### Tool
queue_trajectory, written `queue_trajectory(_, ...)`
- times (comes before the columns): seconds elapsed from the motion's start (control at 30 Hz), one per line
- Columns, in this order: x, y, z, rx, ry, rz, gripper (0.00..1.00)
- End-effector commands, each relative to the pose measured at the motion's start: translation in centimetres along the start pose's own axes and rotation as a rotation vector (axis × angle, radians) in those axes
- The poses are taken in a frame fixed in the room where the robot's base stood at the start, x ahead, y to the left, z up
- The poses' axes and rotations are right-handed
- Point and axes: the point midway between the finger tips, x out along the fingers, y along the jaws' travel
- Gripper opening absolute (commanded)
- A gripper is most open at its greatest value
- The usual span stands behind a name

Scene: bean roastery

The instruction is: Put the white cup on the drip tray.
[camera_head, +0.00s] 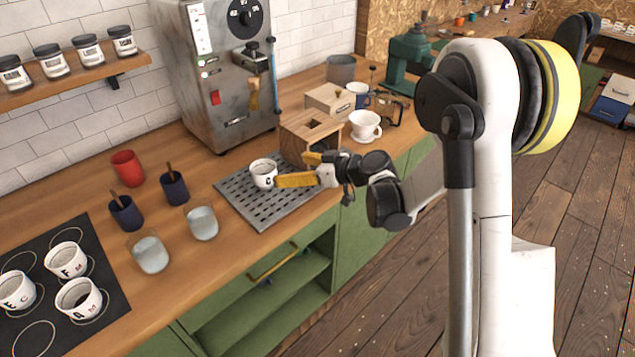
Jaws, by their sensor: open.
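A white cup (263,173) with a dark letter on its side stands upright on the grey slotted drip tray (262,207), near the tray's back right part. My gripper (291,170) is just right of the cup, with its yellow fingers spread apart and nothing between them. The tip of the nearer finger comes close to the cup's right side; I cannot tell whether it touches. Part of the tray's right side is hidden behind the gripper.
Several lettered white cups (67,260) stand on a black mat (108,284) at left. Two glasses (202,223), dark blue cups (174,188) and a red cup (128,168) stand between. A wooden box (306,131) and white dripper (365,126) are behind my gripper.

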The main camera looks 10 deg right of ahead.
Motion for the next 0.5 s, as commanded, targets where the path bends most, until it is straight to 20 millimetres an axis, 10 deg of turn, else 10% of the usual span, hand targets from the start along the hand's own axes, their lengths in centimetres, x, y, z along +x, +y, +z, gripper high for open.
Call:
queue_trajectory(0.27,-2.8,-1.5,-1.8,0.055,-0.082,0.032,0.91)
queue_trajectory(0.5,-11.2,-5.9,-3.6,0.204,-0.280,0.170,0.91)
